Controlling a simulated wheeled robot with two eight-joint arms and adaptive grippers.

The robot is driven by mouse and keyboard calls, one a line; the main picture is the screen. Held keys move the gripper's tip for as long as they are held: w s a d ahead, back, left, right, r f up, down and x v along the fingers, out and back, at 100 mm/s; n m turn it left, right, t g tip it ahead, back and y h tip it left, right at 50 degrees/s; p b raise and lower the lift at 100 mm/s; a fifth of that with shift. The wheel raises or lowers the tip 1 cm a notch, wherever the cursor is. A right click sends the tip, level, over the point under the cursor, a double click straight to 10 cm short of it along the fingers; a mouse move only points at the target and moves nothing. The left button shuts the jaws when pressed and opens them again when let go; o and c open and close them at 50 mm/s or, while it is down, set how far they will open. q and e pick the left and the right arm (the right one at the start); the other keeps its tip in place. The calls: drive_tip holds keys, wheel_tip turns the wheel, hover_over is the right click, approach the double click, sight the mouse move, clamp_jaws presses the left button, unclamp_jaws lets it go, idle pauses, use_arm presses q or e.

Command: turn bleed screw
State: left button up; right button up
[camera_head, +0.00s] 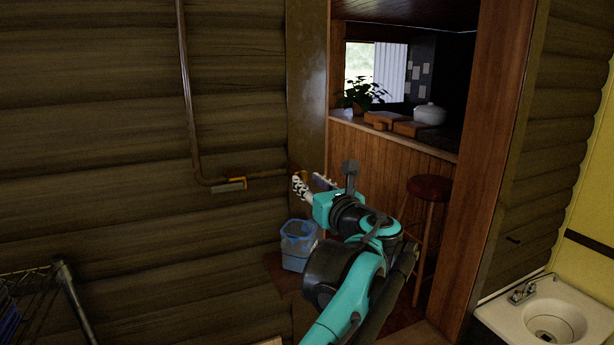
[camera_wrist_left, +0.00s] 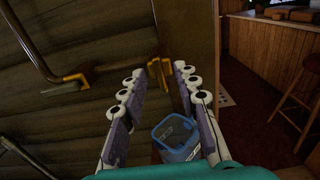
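A rusty pipe (camera_head: 187,90) runs down the log wall and bends right, through a brass valve (camera_head: 236,182) with a grey lever. It ends near the corner in a small brass fitting (camera_head: 301,175), partly hidden by my left gripper (camera_head: 313,183). In the left wrist view this yellow-brass fitting (camera_wrist_left: 158,74) shows just beyond and between the fingertips. My left gripper (camera_wrist_left: 157,82) is open, its two fingers apart with nothing between them. I cannot tell the bleed screw apart from the fitting, nor whether a finger touches it. My right gripper is not in view.
A blue bin (camera_head: 298,245) stands on the floor below the gripper. A wooden stool (camera_head: 429,188) and a counter (camera_head: 400,140) are beyond the doorway. A white sink (camera_head: 540,305) is at lower right, a wire rack (camera_head: 45,300) at lower left.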

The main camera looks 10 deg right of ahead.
use_arm(q)
drive_tip(key=shift+w+a, duration=0.2)
drive_tip(key=shift+w, duration=0.55)
clamp_jaws()
drive_tip(key=shift+n, duration=0.3)
drive_tip(key=shift+a+n, duration=0.15)
drive_tip(key=shift+n, duration=2.95)
